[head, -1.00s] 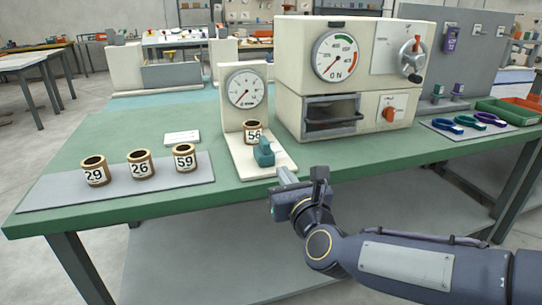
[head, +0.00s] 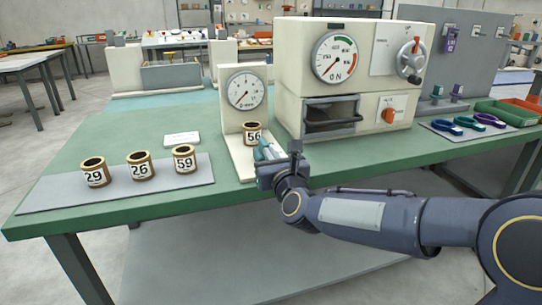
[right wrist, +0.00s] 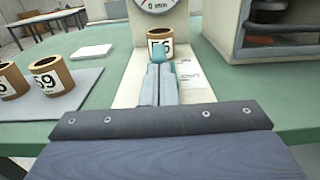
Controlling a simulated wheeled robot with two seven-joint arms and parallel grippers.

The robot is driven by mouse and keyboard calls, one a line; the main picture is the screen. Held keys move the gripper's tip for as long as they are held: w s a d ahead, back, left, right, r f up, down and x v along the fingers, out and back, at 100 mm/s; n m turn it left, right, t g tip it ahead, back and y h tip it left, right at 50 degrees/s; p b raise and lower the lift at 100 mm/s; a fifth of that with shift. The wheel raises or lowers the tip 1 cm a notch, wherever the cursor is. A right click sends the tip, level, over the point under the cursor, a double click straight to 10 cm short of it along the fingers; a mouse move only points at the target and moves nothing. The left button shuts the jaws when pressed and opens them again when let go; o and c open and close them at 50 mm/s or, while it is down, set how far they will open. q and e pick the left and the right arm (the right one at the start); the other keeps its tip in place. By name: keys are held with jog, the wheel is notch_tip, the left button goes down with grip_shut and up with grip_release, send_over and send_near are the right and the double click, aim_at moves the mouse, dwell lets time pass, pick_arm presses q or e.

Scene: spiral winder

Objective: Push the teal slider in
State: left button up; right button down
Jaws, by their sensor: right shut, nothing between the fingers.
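The teal slider (head: 259,154) sits on the cream base of a small gauge stand (head: 244,88), in front of a brown-rimmed cup marked 56 (head: 252,133). My right gripper (head: 270,153) is shut and empty, with its fingertips at the near side of the slider. In the right wrist view the closed fingers (right wrist: 158,84) point at the slider (right wrist: 159,55) and hide its lower part. They seem to touch it, and the slider stands close to the cup (right wrist: 160,40). My left gripper is out of view.
Cups marked 29, 26 and 59 (head: 184,158) stand on a grey mat (head: 60,192) at left. A white card (head: 182,139) lies behind them. A large cream machine (head: 300,75) stands right of the stand. Coloured rings (head: 490,119) lie farther right.

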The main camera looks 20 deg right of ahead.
aim_at(265, 140)
jog(key=shift+w+f+b, duration=0.15)
jog(key=shift+w+b, duration=0.2)
jog(key=shift+w, duration=0.1)
jog(key=w+b, duration=0.2)
jog(key=w, duration=0.2)
jog(key=shift+w+a, duration=0.15)
jog(key=shift+w, duration=0.5)
jog(key=shift+r, duration=0.35)
